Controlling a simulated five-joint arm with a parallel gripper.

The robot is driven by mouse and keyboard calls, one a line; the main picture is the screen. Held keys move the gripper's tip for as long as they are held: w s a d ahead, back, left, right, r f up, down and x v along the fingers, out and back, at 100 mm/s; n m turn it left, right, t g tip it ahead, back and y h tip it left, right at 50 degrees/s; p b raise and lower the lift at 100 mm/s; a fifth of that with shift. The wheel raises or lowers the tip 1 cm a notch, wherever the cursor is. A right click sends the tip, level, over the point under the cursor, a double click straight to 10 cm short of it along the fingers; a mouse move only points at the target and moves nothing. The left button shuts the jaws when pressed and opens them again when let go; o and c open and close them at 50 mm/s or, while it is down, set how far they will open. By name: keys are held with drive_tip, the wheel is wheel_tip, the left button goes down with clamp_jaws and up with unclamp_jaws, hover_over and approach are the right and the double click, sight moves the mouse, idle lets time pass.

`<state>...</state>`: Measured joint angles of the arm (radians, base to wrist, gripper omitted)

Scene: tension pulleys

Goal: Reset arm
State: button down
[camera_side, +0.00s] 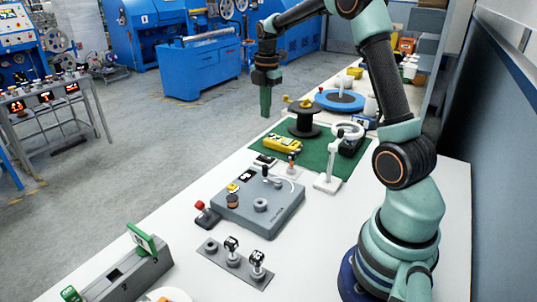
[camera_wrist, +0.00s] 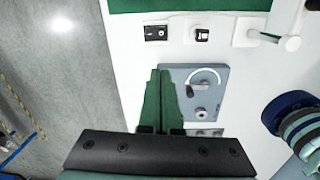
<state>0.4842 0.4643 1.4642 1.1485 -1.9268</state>
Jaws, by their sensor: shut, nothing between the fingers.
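My gripper (camera_side: 265,110) hangs in the air with its fingers pointing down, at the upper middle of the side view, level in the picture with the far part of the white table (camera_side: 330,220). In the wrist view its two green fingers (camera_wrist: 160,75) lie together, shut and empty. Beyond them, the wrist view shows the grey tensioner box (camera_wrist: 215,85) with a curved white mark and a dark lever. The same grey box (camera_side: 258,212) sits on the near half of the table in the side view. The fingers partly cover its left edge in the wrist view.
A red-knobbed switch (camera_side: 203,212), a grey plate with pulleys (camera_side: 233,262) and a green-topped box (camera_side: 125,270) stand nearer. A blue disc (camera_side: 340,100) lies farther back.

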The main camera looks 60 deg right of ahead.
drive_tip(key=s+a+r+m+t, duration=0.1)
drive_tip(key=s+a+r+m, duration=0.1)
drive_tip(key=a+r+m, duration=0.3)
drive_tip(key=s+a+r+m+t, duration=0.1)
drive_tip(key=s+a+r+m, duration=0.15)
drive_tip(key=a, duration=0.55)
drive_tip(key=s+a+f+m+t, duration=0.1)
drive_tip(key=s+a+m+t, duration=0.1)
drive_tip(key=s+a+m, duration=0.7)
drive_tip(key=shift+s+a+f+t, duration=0.15)
drive_tip(key=shift+s+a+t, duration=0.05)
drive_tip(key=shift+s+t, duration=0.2)
